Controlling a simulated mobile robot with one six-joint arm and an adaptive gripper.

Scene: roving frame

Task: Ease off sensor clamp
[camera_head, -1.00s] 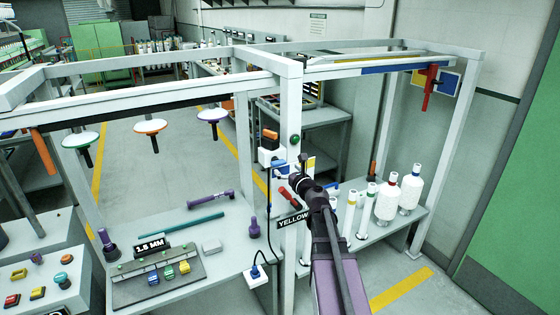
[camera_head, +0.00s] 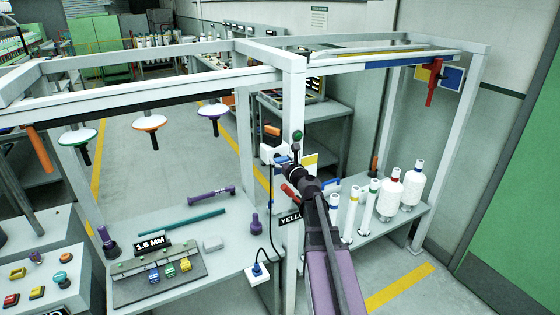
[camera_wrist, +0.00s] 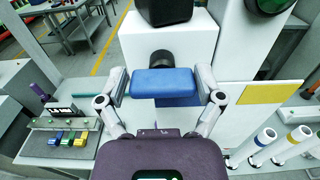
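In the wrist view, the white box (camera_wrist: 190,45) fills the upper middle. A blue block-shaped clamp handle (camera_wrist: 163,83) projects from its front on a dark round stem (camera_wrist: 160,60). My gripper (camera_head: 296,168) is at the box's front. In the wrist view, the two fingers of my gripper (camera_wrist: 163,88) stand on either side of the blue handle, very close to its ends. I cannot clearly see contact.
The white post (camera_head: 293,100) carries a round green light (camera_head: 298,136). White bottles (camera_head: 390,195) and slim tubes stand on the right shelf. The left bench (camera_head: 200,270) holds a 1.5 MM block.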

